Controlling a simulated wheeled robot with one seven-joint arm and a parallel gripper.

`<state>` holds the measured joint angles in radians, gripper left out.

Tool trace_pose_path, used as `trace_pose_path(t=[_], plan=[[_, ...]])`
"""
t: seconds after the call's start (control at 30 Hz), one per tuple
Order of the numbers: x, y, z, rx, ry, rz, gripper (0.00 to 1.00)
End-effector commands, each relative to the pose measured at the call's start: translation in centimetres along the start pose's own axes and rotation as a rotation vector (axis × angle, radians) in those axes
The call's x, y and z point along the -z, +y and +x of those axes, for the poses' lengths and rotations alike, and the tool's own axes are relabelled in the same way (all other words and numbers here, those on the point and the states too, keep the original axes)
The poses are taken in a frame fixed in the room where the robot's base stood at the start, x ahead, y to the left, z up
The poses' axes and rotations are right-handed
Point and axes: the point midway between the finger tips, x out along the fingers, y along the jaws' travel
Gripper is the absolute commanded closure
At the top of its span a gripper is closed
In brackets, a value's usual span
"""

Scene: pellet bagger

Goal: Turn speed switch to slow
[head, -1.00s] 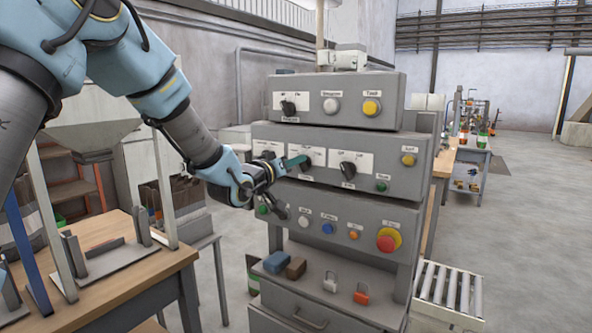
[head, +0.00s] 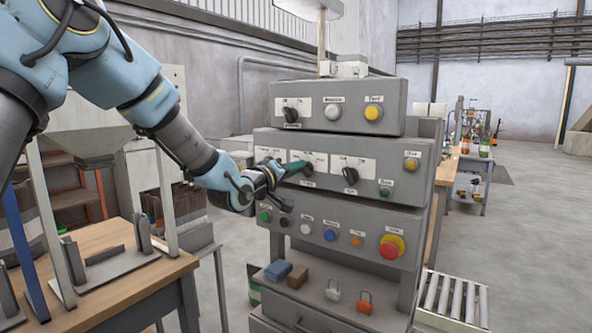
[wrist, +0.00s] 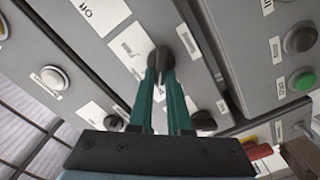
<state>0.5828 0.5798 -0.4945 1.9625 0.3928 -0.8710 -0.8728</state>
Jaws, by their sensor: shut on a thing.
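My gripper (head: 299,166) has teal fingers and reaches the middle box of a grey control panel (head: 400,182) from the left. In the wrist view its fingers (wrist: 161,72) are shut on a dark rotary switch knob (wrist: 159,55) set on a white label plate. In the head view this knob (head: 307,170) shows just past the fingertips, in the middle of the box. The label text is too small to read, so I cannot confirm which switch is the speed switch. The knob's exact pointing is partly hidden by the fingers.
Another black rotary switch (head: 350,176) sits to the right, and one (head: 290,114) is on the upper box. Below are several buttons and a red emergency stop (head: 391,246) on yellow. A wooden table (head: 130,285) stands at the left.

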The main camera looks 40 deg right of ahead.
Motion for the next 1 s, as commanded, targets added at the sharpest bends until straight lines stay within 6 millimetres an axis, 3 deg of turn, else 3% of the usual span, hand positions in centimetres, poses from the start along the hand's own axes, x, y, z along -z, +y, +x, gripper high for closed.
trace_pose_path(t=[0.2, 0.23, 0.47, 0.77, 1.0], plan=[[0.0, 0.0, 0.0, 0.001, 0.001, -0.002, 1.0], [0.0, 0.0, 0.0, 0.001, 0.001, -0.002, 0.8], [0.0, 0.0, 0.0, 0.0, 0.001, -0.001, 0.55], [0.0, -0.1, -0.2, 0.0, 0.001, 0.0, 0.54], [-0.1, -0.3, -3.6, 0.002, 0.003, 0.002, 0.54]])
